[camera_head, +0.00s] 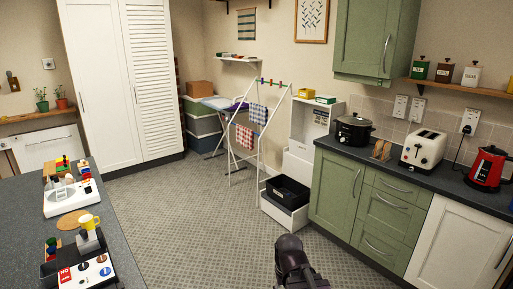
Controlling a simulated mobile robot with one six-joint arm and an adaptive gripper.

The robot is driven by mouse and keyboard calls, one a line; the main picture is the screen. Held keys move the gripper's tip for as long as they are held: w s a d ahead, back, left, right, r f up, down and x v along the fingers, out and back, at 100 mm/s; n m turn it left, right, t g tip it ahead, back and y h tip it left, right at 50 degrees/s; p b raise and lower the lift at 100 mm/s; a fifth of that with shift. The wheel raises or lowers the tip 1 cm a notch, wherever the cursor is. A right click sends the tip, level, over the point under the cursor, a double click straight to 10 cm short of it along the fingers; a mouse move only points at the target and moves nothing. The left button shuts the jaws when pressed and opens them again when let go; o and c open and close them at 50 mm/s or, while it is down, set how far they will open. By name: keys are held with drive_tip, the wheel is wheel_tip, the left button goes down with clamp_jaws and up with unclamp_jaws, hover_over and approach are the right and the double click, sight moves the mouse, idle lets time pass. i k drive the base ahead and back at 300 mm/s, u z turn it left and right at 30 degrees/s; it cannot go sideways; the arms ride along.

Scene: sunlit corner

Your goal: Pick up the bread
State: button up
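Small brown upright pieces (380,150), which look like slices of bread or toast in a rack, stand on the right-hand dark counter (400,173). They are between the black slow cooker and the white toaster (424,149). They are small in the picture, so I cannot tell for certain that they are bread. A dark part of my arm shows at the bottom centre, over the floor and well short of the counter. I cannot make out my gripper's fingers.
A black slow cooker (353,131) and a red kettle (487,168) flank that area. A clothes airer (262,130) and a black crate (288,192) stand at the middle back. A cluttered dark worktop (25,215) is at left. The grey floor (185,215) between is clear.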

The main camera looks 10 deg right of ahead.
sight(379, 145)
drive_tip(key=u, duration=0.2)
drive_tip(key=i, duration=1.7)
drive_tip(key=z, duration=0.3)
drive_tip(key=i, duration=0.85)
drive_tip(key=z, duration=0.85)
drive_tip(key=i, duration=0.55)
drive_tip(key=z, duration=0.75)
drive_tip(key=i, duration=0.5)
drive_tip(key=z, duration=0.25)
